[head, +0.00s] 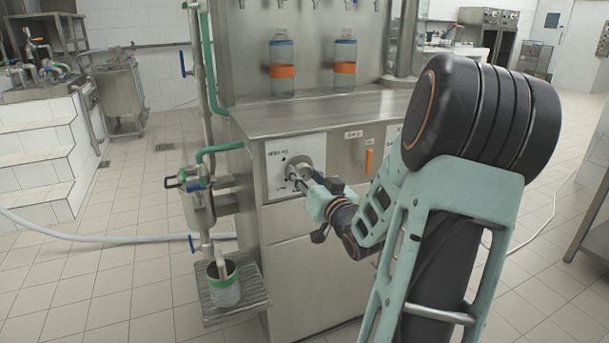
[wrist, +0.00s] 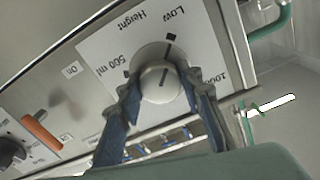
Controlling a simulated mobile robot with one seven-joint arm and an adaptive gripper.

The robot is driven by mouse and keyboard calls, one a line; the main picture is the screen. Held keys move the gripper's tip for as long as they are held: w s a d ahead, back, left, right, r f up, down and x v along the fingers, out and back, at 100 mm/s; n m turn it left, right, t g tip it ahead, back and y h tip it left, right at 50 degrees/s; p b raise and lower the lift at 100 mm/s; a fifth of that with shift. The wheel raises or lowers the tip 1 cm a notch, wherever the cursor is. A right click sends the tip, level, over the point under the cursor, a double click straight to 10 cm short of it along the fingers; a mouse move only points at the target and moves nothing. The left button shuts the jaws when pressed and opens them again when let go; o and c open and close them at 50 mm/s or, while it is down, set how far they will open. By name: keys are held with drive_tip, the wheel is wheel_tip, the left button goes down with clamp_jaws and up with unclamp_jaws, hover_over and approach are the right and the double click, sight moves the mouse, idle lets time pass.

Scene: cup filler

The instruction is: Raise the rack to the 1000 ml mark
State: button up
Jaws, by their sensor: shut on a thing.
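The round metal height knob (wrist: 163,88) sits on a white label plate (wrist: 105,55) marked Height, Low, 500 ml and 1000. A dark line on the knob points roughly toward the Low mark. My gripper (wrist: 160,92) is shut on the knob, with one blue-grey finger on each side. In the head view my gripper (head: 303,181) reaches the knob (head: 299,168) on the cabinet front and partly hides it. Two bottles with orange bands, the left one (head: 282,65) and the right one (head: 345,64), stand upright under the taps. I cannot tell the rack apart from the steel surface beneath them.
An orange handle (wrist: 40,129) and a dark knob (wrist: 12,152) are on the same panel. The steel counter (head: 320,115) is bare in front of the bottles. Green pipes and a cylindrical vessel (head: 198,208) stand left of the cabinet. Tiled floor is open at left.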

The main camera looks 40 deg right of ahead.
drive_tip(key=shift+c, duration=0.9)
drive_tip(key=shift+r+m+p, duration=0.1)
drive_tip(key=shift+m+p, duration=0.3)
drive_tip(key=shift+p, duration=0.15)
drive_tip(key=shift+r+m+p, duration=0.1)
drive_tip(key=shift+m+p, duration=0.8)
drive_tip(key=shift+p, duration=0.35)
drive_tip(key=m+p, duration=0.4)
drive_tip(key=shift+m, duration=0.3)
drive_tip(key=m+p, duration=0.4)
drive_tip(key=shift+m, duration=0.3)
drive_tip(key=shift+f+m+p, duration=0.2)
drive_tip(key=shift+m+p, duration=1.35)
drive_tip(key=shift+m, duration=0.55)
